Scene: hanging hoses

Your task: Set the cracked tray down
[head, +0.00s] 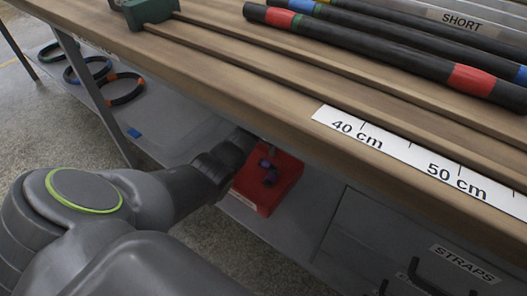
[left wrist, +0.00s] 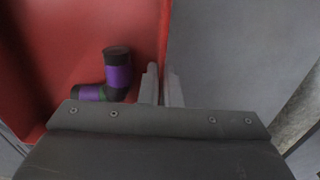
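The red tray (head: 284,186) is low under the workbench, at the lower shelf. I cannot tell whether it rests on the shelf or hangs just above it. A short black elbow hose with purple bands (head: 270,173) lies inside. In the left wrist view the tray (left wrist: 75,30) fills the left side, with the elbow hose (left wrist: 118,68) near its right wall. No crack is visible. My left gripper (left wrist: 163,84) has its fingers close together on both sides of that wall, shut on it. In the head view my left wrist hides part of the tray. My right gripper is not in view.
The wooden bench top (head: 240,70) overhangs the grey lower shelf (head: 180,128). Hose rings (head: 123,90) lie at the shelf's left. A drawer unit labelled STRAPS (head: 463,264) is at the right. Black hoses (head: 400,55) and a ruler strip (head: 420,160) lie above.

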